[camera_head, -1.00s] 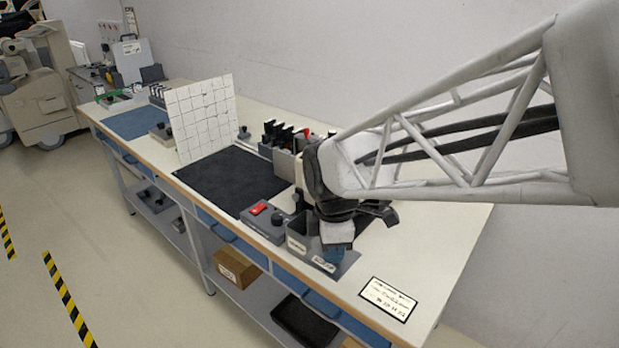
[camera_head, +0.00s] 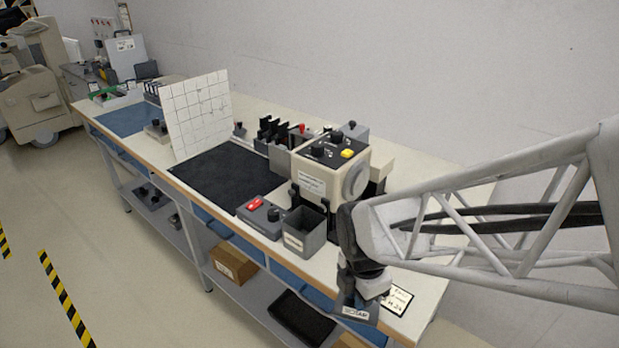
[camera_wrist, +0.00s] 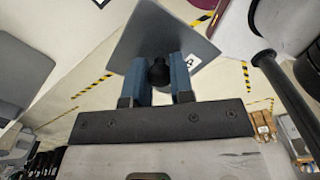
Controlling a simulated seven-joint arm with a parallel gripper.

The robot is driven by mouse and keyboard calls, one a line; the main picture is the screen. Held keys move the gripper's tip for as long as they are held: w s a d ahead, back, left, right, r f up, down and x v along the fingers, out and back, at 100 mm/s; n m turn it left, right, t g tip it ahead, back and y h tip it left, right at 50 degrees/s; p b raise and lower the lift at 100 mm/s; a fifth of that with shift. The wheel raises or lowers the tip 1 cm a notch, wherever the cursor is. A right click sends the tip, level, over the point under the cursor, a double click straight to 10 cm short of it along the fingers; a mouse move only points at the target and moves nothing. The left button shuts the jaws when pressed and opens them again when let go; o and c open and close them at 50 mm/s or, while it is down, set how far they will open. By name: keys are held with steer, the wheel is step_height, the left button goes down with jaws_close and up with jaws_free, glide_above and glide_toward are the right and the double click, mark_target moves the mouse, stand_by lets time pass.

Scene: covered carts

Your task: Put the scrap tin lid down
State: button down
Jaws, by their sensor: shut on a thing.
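The scrap tin lid (camera_wrist: 160,32) is a flat dark grey plate with a black knob, filling the upper middle of the wrist view. My gripper (camera_wrist: 159,78) is shut on that knob between its two blue fingers. In the head view the lid (camera_head: 350,309) hangs below my gripper (camera_head: 366,286), near the bench's front edge, with a white label on its edge. I cannot tell whether it touches the bench top. The scrap tin (camera_head: 302,238) is a grey open box to the left of the lid, upright, with its inside showing.
A white card (camera_head: 400,297) with a black border lies just right of the lid, partly covered. A control box with a red switch (camera_head: 262,214) stands left of the tin. A cream machine (camera_head: 318,180) stands behind it. The bench top (camera_head: 420,262) is clear further right.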

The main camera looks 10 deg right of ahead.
steer(key=shift+s+d+f, duration=0.15)
steer(key=shift+s+f, duration=0.15)
steer(key=shift+w, duration=0.15)
steer(key=shift+w+a+f, duration=0.25)
steer(key=shift+w+a, duration=0.05)
steer(key=shift+w, duration=2.3)
steer(key=shift+w+a+f, duration=0.25)
steer(key=shift+w, duration=2.35)
steer(key=shift+w+a+f, duration=0.25)
steer(key=shift+w+a, duration=0.05)
steer(key=shift+w, duration=2.3)
steer(key=shift+f, duration=1.75)
steer(key=shift+f, duration=0.15)
steer(key=c, duration=1)
jaws_free()
